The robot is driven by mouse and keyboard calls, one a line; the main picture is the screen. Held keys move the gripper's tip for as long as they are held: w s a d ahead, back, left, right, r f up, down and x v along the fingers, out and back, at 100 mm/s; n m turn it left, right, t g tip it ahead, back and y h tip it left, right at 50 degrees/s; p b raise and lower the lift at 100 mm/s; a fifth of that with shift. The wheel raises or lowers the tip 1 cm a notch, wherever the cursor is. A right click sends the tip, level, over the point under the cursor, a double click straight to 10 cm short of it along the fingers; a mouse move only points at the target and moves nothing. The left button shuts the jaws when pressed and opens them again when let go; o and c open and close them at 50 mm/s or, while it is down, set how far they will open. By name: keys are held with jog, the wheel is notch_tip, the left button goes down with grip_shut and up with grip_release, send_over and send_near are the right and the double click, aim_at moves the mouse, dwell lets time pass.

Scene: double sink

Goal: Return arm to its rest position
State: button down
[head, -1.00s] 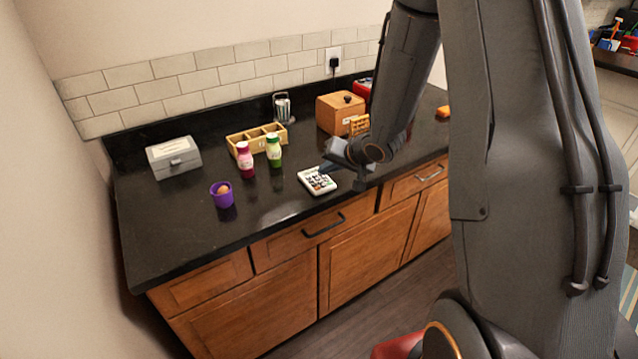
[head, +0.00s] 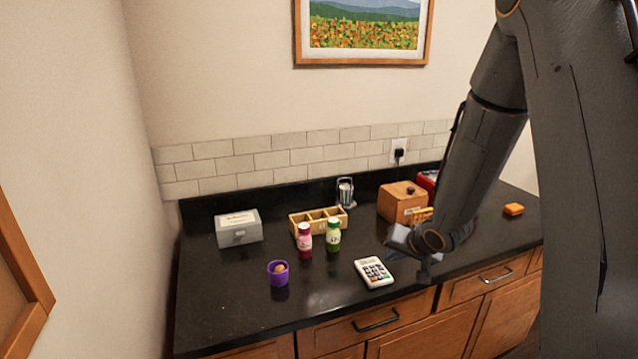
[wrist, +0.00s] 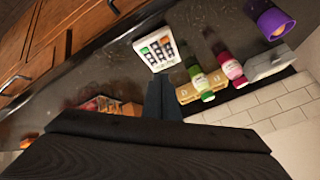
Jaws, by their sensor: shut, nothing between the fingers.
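My gripper (head: 398,243) hangs over the dark counter (head: 225,290), just right of the white calculator-like keypad device (head: 374,272) in the head view. In the wrist view my gripper (wrist: 160,92) points toward the counter, with the keypad device (wrist: 156,50) just beyond it. The fingers are together and hold nothing. My arm crosses the right side of the head view and hides part of the counter's back right.
A purple cup (head: 278,273), a pink bottle (head: 304,241), a green bottle (head: 333,236), a divided wooden tray (head: 299,216), a grey box (head: 238,228), a metal utensil holder (head: 345,192) and a wooden box (head: 400,202) stand on the counter. An orange item (head: 513,209) lies at right.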

jog(key=s+a+f+n+g+b, duration=0.1)
jog(key=s+g+b, duration=0.1)
jog(key=s, duration=0.5)
jog(key=s+a+f+n+g+h+b, duration=0.1)
jog(key=s+b, duration=0.3)
jog(key=s, duration=0.4)
jog(key=s+a+f+n+g+h+b, duration=0.1)
jog(key=s+g+b, duration=0.2)
jog(key=s, duration=0.5)
jog(key=shift+a+f+n, duration=0.25)
jog(key=shift+f+n, duration=0.05)
jog(key=shift+n, duration=0.1)
